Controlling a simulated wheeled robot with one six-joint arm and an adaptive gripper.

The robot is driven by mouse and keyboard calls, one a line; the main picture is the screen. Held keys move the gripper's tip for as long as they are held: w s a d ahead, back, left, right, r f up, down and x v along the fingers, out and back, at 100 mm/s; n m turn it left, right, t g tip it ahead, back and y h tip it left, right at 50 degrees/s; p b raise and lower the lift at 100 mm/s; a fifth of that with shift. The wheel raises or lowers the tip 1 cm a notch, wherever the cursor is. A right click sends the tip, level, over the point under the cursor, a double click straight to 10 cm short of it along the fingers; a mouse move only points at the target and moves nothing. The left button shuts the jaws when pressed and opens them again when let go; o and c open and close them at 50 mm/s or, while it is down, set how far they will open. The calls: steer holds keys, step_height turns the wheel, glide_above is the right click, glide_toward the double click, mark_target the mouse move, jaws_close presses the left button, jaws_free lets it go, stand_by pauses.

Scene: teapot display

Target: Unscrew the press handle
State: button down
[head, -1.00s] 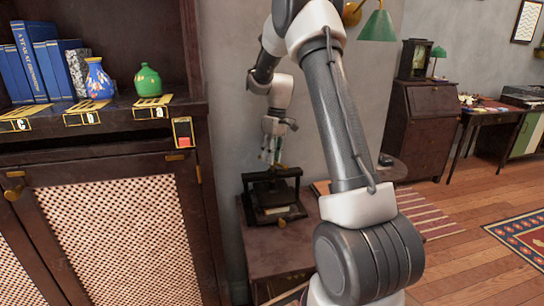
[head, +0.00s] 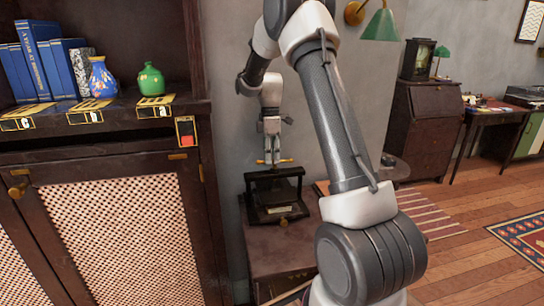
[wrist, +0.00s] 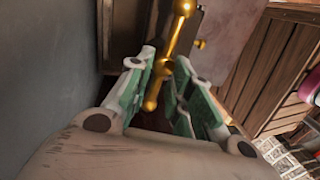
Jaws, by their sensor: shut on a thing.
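The black press (head: 261,203) stands on a small wooden table in the middle of the head view. Its brass handle (head: 261,162) is a thin bar lying crosswise on top of the press. My gripper (head: 273,160) points straight down over the press, with its fingertips at the handle. In the wrist view the brass handle (wrist: 181,32) runs at a slant between the green-padded fingers of my gripper (wrist: 163,62). My gripper is shut on the handle near its middle hub. The screw below the handle is mostly hidden by the fingers.
A dark cabinet (head: 110,225) stands close on the left, with a green vase (head: 151,80), a blue vase (head: 102,78) and blue books on its shelf. The grey wall is right behind the press.

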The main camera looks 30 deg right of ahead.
steer(key=shift+n, duration=0.6)
steer(key=c, duration=1.5)
jaws_free()
steer(key=r, duration=0.3)
steer(key=w+r, duration=0.1)
steer(key=r, duration=0.3)
steer(key=shift+w+d+r, duration=0.1)
steer(key=shift+w+r, duration=0.1)
